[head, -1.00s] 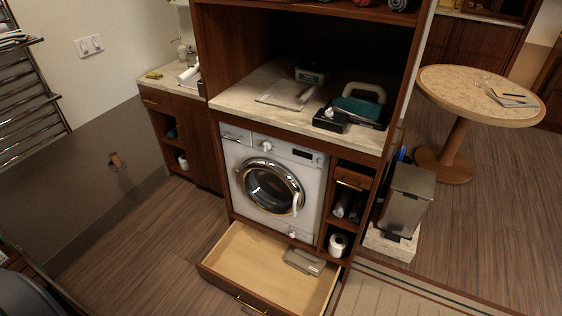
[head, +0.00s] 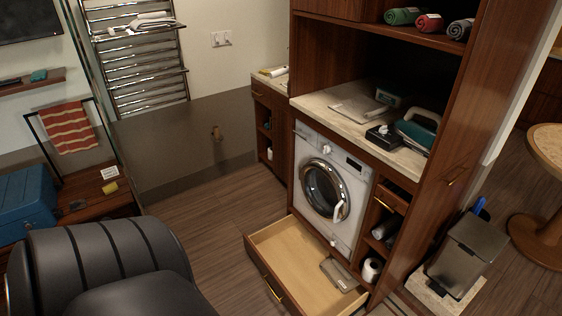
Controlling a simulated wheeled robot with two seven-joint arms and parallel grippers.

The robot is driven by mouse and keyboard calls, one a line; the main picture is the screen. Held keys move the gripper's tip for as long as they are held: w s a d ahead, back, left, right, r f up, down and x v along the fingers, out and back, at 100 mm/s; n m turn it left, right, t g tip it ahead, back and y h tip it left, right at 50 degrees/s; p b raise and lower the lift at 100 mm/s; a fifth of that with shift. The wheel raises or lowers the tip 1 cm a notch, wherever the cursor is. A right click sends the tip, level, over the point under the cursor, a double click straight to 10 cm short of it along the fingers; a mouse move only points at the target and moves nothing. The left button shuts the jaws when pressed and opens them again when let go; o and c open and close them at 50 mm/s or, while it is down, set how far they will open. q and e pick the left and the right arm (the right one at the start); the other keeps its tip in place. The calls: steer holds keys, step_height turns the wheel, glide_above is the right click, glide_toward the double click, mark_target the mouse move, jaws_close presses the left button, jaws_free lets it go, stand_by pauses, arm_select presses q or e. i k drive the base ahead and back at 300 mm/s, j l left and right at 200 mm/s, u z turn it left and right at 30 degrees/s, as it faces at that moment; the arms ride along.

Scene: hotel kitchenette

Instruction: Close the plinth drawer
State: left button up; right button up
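The plinth drawer (head: 262,262) is pulled out at floor level under the washing machine (head: 325,190). Its light wooden inside is bare except for a grey flat object (head: 338,274) near its right back corner. A brass handle (head: 274,293) sits on its dark front. Neither of my grippers shows in the head view.
A black padded chair (head: 105,265) stands at the lower left, with open floor (head: 205,225) between it and the drawer. A pedal bin (head: 466,255) stands right of the cabinet. A round table (head: 545,150) is at the far right.

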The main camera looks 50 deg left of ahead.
mark_target(290, 265)
steer(key=l+u, duration=0.15)
steer(key=u, duration=0.25)
steer(key=l+u, duration=0.1)
steer(key=u, duration=0.35)
steer(key=l+u, duration=0.1)
steer(key=u, duration=0.3)
steer(key=k+l+u, duration=0.1)
steer(key=u, duration=0.35)
